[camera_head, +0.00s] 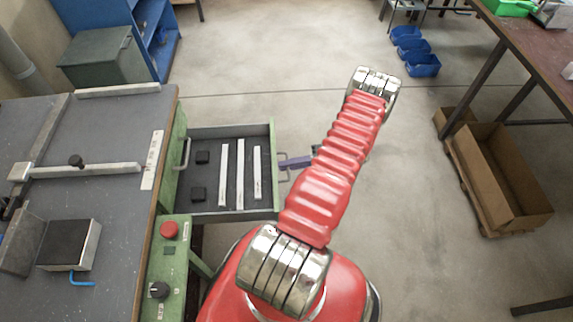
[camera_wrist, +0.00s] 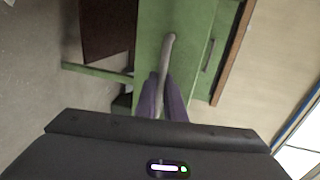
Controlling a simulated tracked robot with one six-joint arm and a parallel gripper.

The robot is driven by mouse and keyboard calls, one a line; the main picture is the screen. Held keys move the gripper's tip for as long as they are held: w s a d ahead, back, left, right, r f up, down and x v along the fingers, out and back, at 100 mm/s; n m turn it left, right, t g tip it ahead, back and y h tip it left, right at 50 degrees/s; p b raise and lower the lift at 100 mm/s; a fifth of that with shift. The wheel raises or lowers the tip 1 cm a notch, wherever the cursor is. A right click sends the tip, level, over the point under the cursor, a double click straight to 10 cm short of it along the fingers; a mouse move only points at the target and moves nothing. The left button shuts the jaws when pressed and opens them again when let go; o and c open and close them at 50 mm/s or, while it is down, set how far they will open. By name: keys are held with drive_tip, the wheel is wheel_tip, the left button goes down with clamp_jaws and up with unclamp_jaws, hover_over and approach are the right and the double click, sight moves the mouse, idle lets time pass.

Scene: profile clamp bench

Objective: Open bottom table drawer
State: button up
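The bottom table drawer (camera_head: 227,212) is pulled out from the green cabinet in the head view, its inside showing. Its green front (camera_wrist: 150,30) fills the middle of the wrist view. Its curved pale handle (camera_wrist: 169,48) lies between the two purple fingers of my gripper (camera_wrist: 163,92), which appear closed on it. In the head view my gripper (camera_head: 297,162) reaches the handle from the right; my red arm hides part of it. The upper drawer, with its own handle (camera_head: 186,153), is shut; that handle also shows in the wrist view (camera_wrist: 208,56).
The drawer holds several white strips (camera_head: 240,172) and black blocks (camera_head: 202,157). A grey-topped bench (camera_head: 110,130) with a red button (camera_head: 169,230) stands at left. Cardboard boxes (camera_head: 505,175) lie at right; blue bins (camera_head: 422,65) stand at the back. Floor behind my arm is clear.

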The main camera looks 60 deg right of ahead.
drive_tip(key=shift+o, duration=0.9)
drive_tip(key=shift+f, duration=0.1)
drive_tip(key=v, duration=1.3)
drive_tip(key=shift+s, duration=0.4)
drive_tip(key=shift+d, duration=0.15)
